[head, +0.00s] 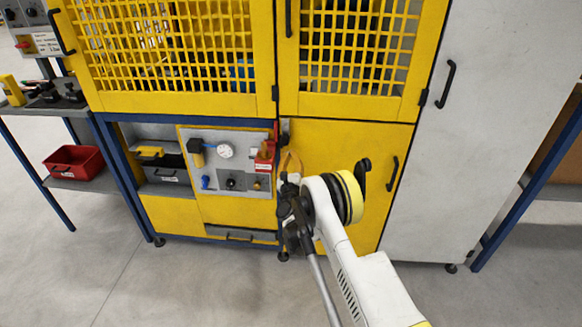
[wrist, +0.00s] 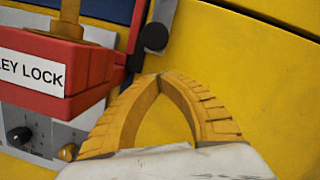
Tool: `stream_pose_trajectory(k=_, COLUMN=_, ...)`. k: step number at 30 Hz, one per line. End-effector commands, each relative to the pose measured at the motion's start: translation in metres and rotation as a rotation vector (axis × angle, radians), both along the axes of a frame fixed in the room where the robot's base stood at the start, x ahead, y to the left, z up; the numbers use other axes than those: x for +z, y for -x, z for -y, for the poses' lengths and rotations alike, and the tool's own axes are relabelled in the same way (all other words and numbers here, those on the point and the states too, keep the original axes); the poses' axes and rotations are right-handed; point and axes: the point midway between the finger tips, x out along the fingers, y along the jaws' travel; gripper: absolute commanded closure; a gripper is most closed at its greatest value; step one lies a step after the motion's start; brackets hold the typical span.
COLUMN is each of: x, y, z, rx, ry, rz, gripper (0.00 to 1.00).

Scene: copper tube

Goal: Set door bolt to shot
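The door bolt shows in the wrist view as a grey bar with a round black knob (wrist: 155,37), at the upper edge between the red key lock and the yellow door panel. In the head view the bolt (head: 285,126) is a small grey piece at the left edge of the lower yellow door (head: 335,140). My gripper (head: 289,154) is in front of that door edge, just below the bolt. In the wrist view its yellow fingers (wrist: 162,77) arch together, tips meeting, with nothing between them. The tips appear just below the knob; I cannot tell whether they touch it.
The red key lock (wrist: 65,65) stands out close to the left of my fingers. A grey control panel (head: 222,165) with gauge and knobs is left of my gripper. A black door handle (head: 392,174) is to the right. Floor in front is clear.

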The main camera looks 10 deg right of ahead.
Motion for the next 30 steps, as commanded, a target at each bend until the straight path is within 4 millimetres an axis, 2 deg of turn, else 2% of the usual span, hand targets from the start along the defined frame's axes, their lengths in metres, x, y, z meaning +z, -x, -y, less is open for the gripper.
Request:
stream_pose_trajectory(k=6, x=0.015, y=0.001, z=0.0, rx=0.001, ry=0.0, rz=0.0, gripper=1.0)
stream_pose_trajectory(k=18, x=0.018, y=0.001, z=-0.001, rx=0.001, ry=0.0, rz=0.0, gripper=1.0)
stream_pose_trajectory(k=20, x=0.024, y=0.001, z=-0.001, rx=0.001, ry=0.0, rz=0.0, gripper=1.0)
stream_pose_trajectory(k=27, x=0.065, y=0.001, z=-0.001, rx=0.002, ry=-0.001, rz=0.001, gripper=1.0)
stream_pose_trajectory(k=30, x=0.068, y=0.001, z=-0.001, rx=0.002, ry=0.0, rz=0.0, gripper=1.0)
